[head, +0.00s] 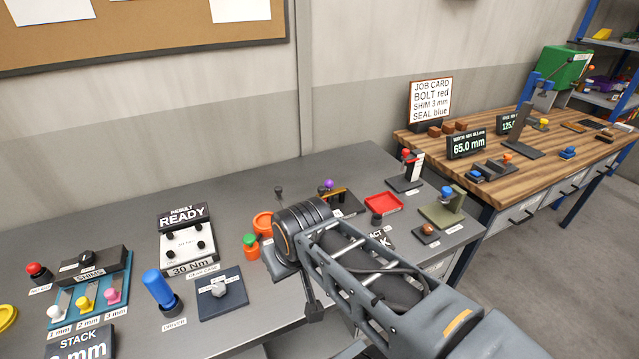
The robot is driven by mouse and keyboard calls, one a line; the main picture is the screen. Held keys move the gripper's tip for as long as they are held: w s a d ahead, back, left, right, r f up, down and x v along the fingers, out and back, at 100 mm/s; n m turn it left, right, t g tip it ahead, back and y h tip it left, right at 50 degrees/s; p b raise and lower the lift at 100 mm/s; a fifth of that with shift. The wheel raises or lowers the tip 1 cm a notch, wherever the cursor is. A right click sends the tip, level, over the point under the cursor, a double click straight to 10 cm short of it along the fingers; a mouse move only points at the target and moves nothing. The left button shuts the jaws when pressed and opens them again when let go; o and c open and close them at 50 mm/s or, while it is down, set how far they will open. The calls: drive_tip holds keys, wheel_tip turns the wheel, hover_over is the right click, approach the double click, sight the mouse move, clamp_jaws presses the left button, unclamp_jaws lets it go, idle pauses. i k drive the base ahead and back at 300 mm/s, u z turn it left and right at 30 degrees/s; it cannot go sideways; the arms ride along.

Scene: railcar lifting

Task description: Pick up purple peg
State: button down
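A small purple knob (328,184), the only peg-like purple thing on the grey bench, stands at the back beside an orange-yellow bar on a dark base (347,207). Its lower part is too small to make out. My gripper (298,288) hangs over the bench's middle, nearer the camera and left of the purple knob. Dark finger parts show below the wrist, but their gap is unclear. The knob is apart from my gripper, and nothing is visibly held. My arm covers part of the bench's right front.
Near my gripper are an orange ring (263,222) and a green and orange peg (251,246). A red tray (384,204) and a red-topped stand (406,172) are right of the knob. A blue driver (159,288) stands front left. A wooden bench (480,150) is at right.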

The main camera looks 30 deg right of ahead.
sight(329, 184)
drive_tip(key=u, duration=0.05)
drive_tip(key=k, duration=1.15)
drive_tip(key=z, duration=1.1)
drive_tip(key=i, duration=1.6)
drive_tip(key=u, duration=0.8)
